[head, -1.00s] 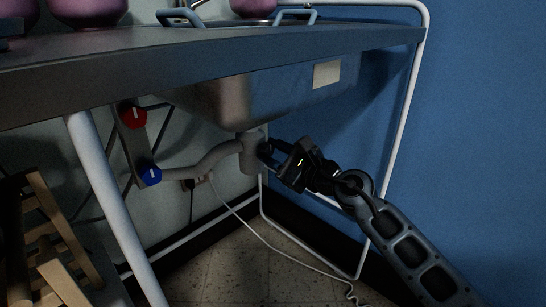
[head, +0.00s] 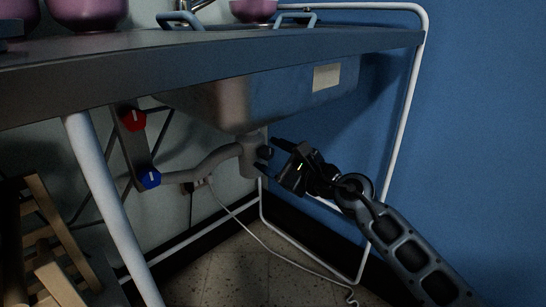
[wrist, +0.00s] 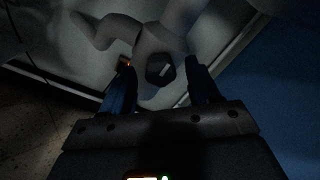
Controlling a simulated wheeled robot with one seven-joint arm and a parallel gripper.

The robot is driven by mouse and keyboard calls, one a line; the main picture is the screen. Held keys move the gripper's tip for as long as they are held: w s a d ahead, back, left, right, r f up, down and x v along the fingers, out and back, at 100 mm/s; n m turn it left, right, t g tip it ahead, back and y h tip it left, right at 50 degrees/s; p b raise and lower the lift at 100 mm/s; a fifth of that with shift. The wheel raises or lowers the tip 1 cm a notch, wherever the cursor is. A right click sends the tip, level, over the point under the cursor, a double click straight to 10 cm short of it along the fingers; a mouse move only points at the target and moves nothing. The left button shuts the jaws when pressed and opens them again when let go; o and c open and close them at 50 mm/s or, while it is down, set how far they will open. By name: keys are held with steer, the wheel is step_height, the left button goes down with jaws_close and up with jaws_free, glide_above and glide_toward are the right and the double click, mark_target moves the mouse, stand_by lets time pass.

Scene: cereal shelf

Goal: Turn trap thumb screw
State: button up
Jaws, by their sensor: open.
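The trap thumb screw (head: 265,152) is a small dark knob on the right side of the grey drain trap (head: 249,160) under the sink basin. In the wrist view the dark thumb screw (wrist: 160,68), with a light mark on its face, sits in front of the trap body (wrist: 158,98). My gripper (head: 268,156) is open, its two fingers apart above and below the knob. In the wrist view my gripper (wrist: 160,80) has a finger on each side of the knob, with a gap on both sides. I cannot tell how far the fingertips reach past it.
A red valve knob (head: 132,121) and a blue valve knob (head: 149,179) are left of the trap. The sink basin (head: 285,95) hangs above. A white table leg (head: 112,205) and a wooden rack (head: 45,240) stand left. A white cord (head: 262,236) hangs below.

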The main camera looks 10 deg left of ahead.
steer(key=p+v, duration=0.2)
steer(key=v, duration=0.5)
steer(key=shift+s+d+p, duration=0.25)
steer(key=shift+d+p, duration=0.05)
steer(key=shift+d, duration=0.05)
steer(key=s+m+t+h, duration=0.1)
steer(key=s+m+t, duration=0.7)
steer(key=s+m, duration=1.2)
steer(key=s+d+f+m+g+h, duration=0.15)
steer(key=s+d+m+h, duration=0.25)
steer(key=s+d+m, duration=0.5)
steer(key=s+d+f+m+g+h, duration=0.1)
steer(key=s+d+f+m+h, duration=0.35)
steer(key=s+m, duration=0.9)
steer(key=s+d+f+m+g+h, duration=0.1)
steer(key=s+d+m+g+h, duration=0.1)
steer(key=s+d+m+h, duration=0.55)
step_height(320, 180, up, 33)
steer(key=s+m+y+p, duration=0.2)
steer(key=m+p, duration=0.2)
steer(key=p, duration=2.8)
steer(key=shift+s+d+y+p, duration=0.3)
steer(key=shift+d+y+p, duration=0.1)
steer(key=shift+d, duration=0.1)
